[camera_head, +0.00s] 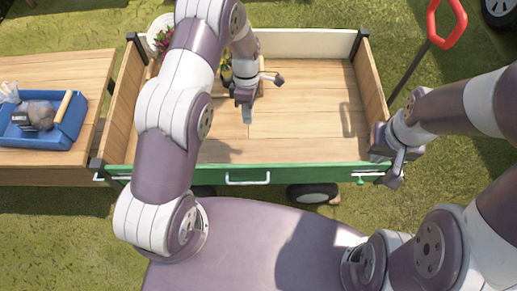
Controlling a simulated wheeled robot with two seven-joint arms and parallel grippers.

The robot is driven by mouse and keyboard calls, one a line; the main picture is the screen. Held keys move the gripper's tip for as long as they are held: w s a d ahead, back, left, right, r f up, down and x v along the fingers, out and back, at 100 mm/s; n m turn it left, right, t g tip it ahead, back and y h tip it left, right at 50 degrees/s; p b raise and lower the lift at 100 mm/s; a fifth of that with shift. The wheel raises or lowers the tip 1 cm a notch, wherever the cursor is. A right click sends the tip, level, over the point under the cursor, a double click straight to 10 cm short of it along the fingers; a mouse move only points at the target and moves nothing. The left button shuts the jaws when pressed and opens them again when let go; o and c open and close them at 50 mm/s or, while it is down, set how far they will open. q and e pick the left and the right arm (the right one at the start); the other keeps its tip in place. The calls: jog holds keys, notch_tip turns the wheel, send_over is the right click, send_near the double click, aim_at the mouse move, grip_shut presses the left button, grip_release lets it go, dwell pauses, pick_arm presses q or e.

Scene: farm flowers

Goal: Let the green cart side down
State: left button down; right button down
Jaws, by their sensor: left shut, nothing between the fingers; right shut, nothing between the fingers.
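The green cart side (300,173) runs along the near edge of the wooden cart and looks upright. It has a pale handle (247,178) at its middle, a latch at the left end (118,178) and a latch at the right end (368,176). My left gripper (247,112) is shut and empty, above the cart bed (300,110), inside the green side. My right gripper (393,178) is shut and empty, beside the right end of the green side, close to its latch. I cannot tell whether it touches it.
A flower pot (160,28) stands in the cart's back left corner, partly behind my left arm, with yellow flowers (226,70) nearby. A wooden table with a blue tray (60,137) of tools stands left. A red pull handle (446,25) rises at right. The right cart bed is clear.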

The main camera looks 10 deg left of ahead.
pick_arm(q)
jog(key=s+d+f+n+p, duration=0.1)
jog(key=s+d+f+n, duration=0.1)
jog(key=s+f, duration=0.6)
jog(key=shift+f+p, duration=0.35)
jog(key=shift+f, duration=0.15)
